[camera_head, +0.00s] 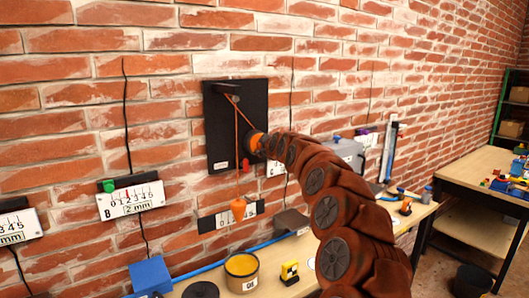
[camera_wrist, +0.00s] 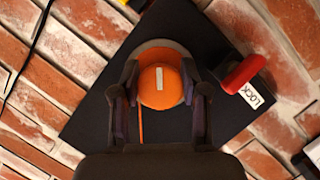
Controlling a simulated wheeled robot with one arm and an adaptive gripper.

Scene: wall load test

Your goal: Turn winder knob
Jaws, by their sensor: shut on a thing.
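The winder knob (camera_wrist: 160,88) is round and orange with a white mark on its face, in the middle of the wrist view. In the head view the orange knob area (camera_head: 256,143) is partly hidden by my arm. My gripper (camera_wrist: 160,80) has one dark finger on each side of the knob and is shut on it. The knob sits on a black board (camera_head: 218,130) on the brick wall. An orange cord (camera_head: 237,135) runs over a bracket (camera_head: 228,88) at the board's top. An orange weight (camera_head: 238,208) hangs below the board.
A red lock lever (camera_wrist: 243,74) stands close to the right finger, beside a "LOCK" label (camera_wrist: 251,95). A scale plate (camera_head: 215,220) is behind the weight. A workbench below holds an oil tin (camera_head: 242,275), a blue block (camera_head: 150,275) and a yellow item (camera_head: 289,272).

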